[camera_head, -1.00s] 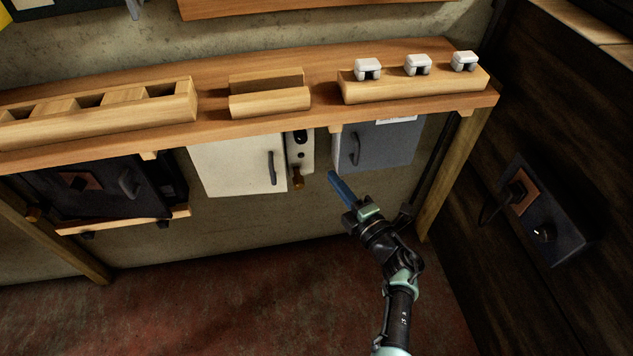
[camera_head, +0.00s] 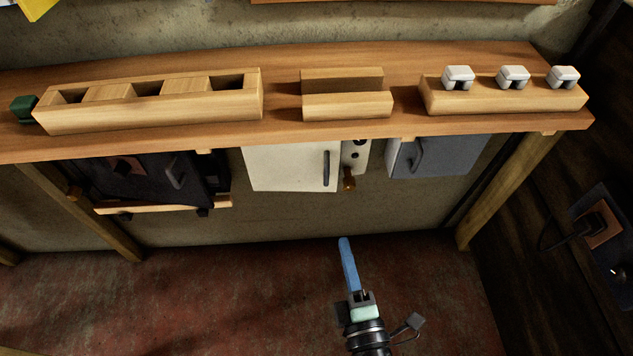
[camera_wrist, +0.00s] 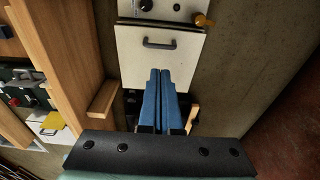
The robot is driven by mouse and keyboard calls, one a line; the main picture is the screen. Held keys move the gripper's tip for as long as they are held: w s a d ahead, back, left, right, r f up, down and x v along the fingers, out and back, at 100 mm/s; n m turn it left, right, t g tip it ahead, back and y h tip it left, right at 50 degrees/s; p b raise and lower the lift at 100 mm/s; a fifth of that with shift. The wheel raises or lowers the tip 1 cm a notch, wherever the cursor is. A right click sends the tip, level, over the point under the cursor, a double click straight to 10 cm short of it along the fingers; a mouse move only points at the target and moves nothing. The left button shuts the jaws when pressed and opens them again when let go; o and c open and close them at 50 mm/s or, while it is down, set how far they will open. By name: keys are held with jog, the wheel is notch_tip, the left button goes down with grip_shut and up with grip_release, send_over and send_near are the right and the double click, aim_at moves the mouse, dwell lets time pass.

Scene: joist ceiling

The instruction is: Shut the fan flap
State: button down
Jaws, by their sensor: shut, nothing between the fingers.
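Under the bench, a white door (camera_head: 290,167) with a dark upright handle hangs beside a narrow control panel (camera_head: 355,160) with a brown knob. A grey door (camera_head: 445,157) with a handle is to the right. A dark box (camera_head: 140,180) with a handle and wooden ledge is at the left. I cannot tell which of these is the fan flap. My gripper (camera_head: 343,240), with blue fingers, is shut and empty, below and in front of the panel, apart from it. In the wrist view my gripper (camera_wrist: 160,72) overlaps the lower part of the white door (camera_wrist: 158,65).
The wooden bench (camera_head: 285,125) runs above the doors. It carries a slotted wooden block (camera_head: 150,118), a smaller block (camera_head: 347,105) and a block with white clips (camera_head: 500,97). A bench leg (camera_head: 505,190) stands at the right. The red floor (camera_head: 220,285) in front is clear.

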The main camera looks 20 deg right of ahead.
aim_at(327, 178)
jog(key=w, duration=0.4)
jog(key=w+d+b, duration=0.1)
jog(key=w, duration=0.4)
jog(key=w+d+b, duration=0.1)
jog(key=w, duration=0.3)
jog(key=shift+w+d, duration=0.2)
jog(key=shift+w, duration=0.15)
jog(key=shift+w+d, duration=0.6)
jog(key=shift+w, duration=0.1)
